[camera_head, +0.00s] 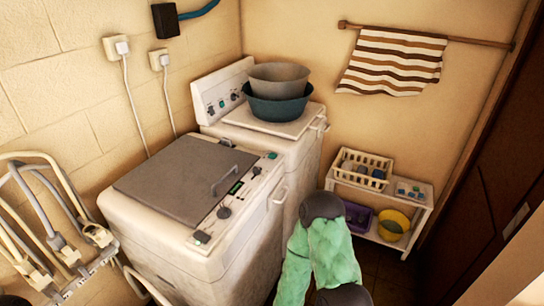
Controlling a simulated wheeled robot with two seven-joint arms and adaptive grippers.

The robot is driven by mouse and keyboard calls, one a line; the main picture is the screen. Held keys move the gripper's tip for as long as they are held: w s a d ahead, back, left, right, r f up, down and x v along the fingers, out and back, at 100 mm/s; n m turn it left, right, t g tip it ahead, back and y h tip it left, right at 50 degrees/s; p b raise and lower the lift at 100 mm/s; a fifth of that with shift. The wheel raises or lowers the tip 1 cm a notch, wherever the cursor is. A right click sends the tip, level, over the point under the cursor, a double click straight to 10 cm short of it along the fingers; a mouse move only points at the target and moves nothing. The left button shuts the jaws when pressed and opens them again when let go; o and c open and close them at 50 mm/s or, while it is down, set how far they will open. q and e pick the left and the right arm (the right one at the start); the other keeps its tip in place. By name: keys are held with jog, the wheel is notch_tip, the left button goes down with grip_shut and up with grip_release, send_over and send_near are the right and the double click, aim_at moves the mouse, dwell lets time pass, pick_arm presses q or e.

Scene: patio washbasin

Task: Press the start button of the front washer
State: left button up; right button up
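The front washer (160,240) is the nearer white machine, with a closed grey lid (185,180). Its control panel runs along the right side of the top. The panel has a dark knob (224,212), a small display (236,187), a smaller knob (256,170), a teal button (272,155) at the far end and a dark teal button (202,237) at the near end. Labels are too small to read, so I cannot tell which is start. A green arm of mine with black joints rises at the bottom, right of the washer. Neither gripper shows.
A second washer (305,150) stands behind, carrying stacked basins (280,82). A white shelf (425,205) with a basket (362,168) and a yellow bowl (393,225) stands at right. A pale rack (50,230) is at left. The space above the front washer is clear.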

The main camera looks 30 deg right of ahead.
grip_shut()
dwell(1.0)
